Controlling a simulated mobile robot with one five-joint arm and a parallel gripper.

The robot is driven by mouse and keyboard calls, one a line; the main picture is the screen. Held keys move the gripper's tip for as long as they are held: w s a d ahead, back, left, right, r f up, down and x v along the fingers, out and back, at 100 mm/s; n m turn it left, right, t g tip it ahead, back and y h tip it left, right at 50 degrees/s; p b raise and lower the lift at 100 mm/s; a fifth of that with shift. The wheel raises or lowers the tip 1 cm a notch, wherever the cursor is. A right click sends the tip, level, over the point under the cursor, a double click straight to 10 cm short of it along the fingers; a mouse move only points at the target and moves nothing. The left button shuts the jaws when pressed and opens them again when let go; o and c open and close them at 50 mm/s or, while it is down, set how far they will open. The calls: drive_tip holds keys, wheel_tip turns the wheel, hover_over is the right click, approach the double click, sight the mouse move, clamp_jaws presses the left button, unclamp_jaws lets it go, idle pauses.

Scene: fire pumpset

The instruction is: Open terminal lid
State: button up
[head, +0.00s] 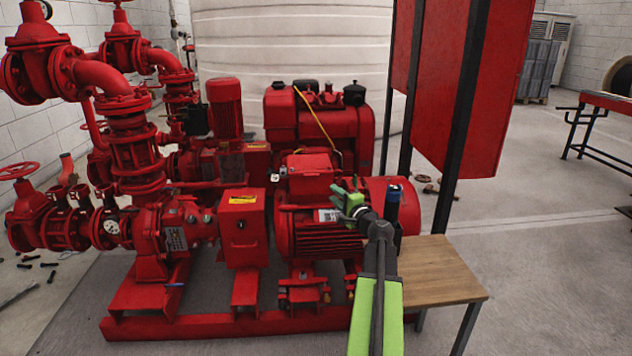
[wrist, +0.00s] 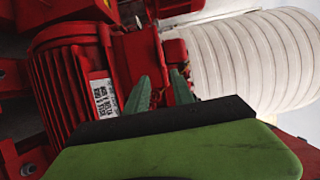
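The red motor (head: 322,238) stands at the right end of the pumpset, its ribbed side and white label facing me. The red terminal box (head: 309,166) sits on top of it, and its lid looks shut. My gripper (head: 346,197) is in front of the motor's upper right side, lower and to the right of the box. In the wrist view, its green fingers (wrist: 161,86) are apart with nothing between them. The motor (wrist: 72,82) and its label also show there, turned sideways. The lid's edge is not clear in the wrist view.
A small wooden table (head: 438,268) stands right of the motor, beside my arm. A tall red cabinet (head: 497,90) on black posts stands behind it. Red pipes and valves (head: 135,150) fill the left. The floor at the right is mostly clear.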

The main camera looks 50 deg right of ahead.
sight(313, 176)
drive_tip(key=x, duration=1.5)
drive_tip(key=shift+w+a, duration=0.1)
drive_tip(key=shift+w, duration=0.05)
clamp_jaws()
idle(0.5)
